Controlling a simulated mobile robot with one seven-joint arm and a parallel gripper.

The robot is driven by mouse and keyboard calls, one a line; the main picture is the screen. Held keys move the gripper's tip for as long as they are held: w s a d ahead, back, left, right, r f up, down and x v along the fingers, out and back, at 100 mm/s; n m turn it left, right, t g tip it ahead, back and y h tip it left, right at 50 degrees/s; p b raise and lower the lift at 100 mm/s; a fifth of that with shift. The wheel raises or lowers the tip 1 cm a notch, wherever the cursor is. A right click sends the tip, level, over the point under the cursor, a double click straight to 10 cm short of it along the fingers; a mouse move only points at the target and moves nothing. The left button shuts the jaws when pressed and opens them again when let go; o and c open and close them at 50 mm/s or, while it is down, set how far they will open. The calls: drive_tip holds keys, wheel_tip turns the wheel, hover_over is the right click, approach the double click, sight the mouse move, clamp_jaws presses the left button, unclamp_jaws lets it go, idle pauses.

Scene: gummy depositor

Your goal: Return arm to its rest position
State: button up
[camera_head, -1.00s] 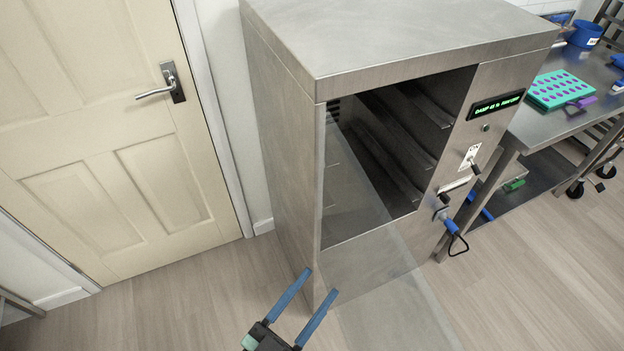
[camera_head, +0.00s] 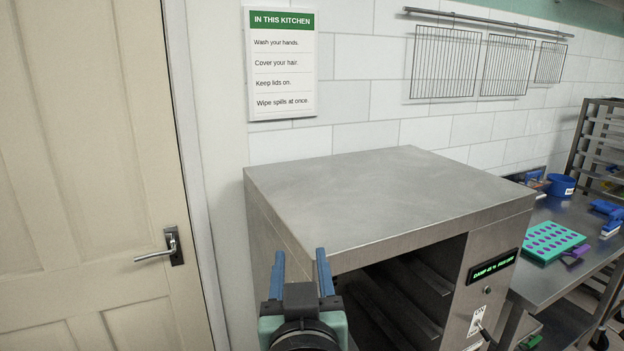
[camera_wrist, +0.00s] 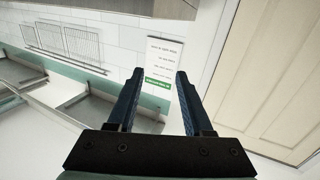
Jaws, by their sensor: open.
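My gripper (camera_head: 300,272) is raised in front of the left side of the steel cabinet in the head view. Its two blue fingers are parallel and apart, with nothing between them. In the wrist view my gripper (camera_wrist: 155,88) is also open and empty, pointing toward the wall with the sign. The steel cabinet (camera_head: 390,195) has an open front with empty-looking rack rails inside. Its lower part lies outside the head view.
A cream door (camera_head: 90,130) with a lever handle stands at left. A kitchen sign (camera_head: 282,65) and wire racks (camera_head: 445,62) hang on the wall. A steel table (camera_head: 545,285) at right bears a teal mould (camera_head: 553,240) and blue items.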

drive_tip(key=s+r+t, duration=0.4)
drive_tip(key=s+r, duration=0.3)
drive_tip(key=r, duration=0.6)
drive_tip(key=s+d+r+m+t+h, duration=0.1)
drive_tip(key=s+r+t, duration=0.4)
drive_tip(key=r, duration=0.9)
drive_tip(key=shift+s+d+t, duration=0.15)
drive_tip(key=shift+s+t, duration=0.15)
drive_tip(key=shift+s, duration=0.8)
drive_tip(key=shift+f, duration=0.15)
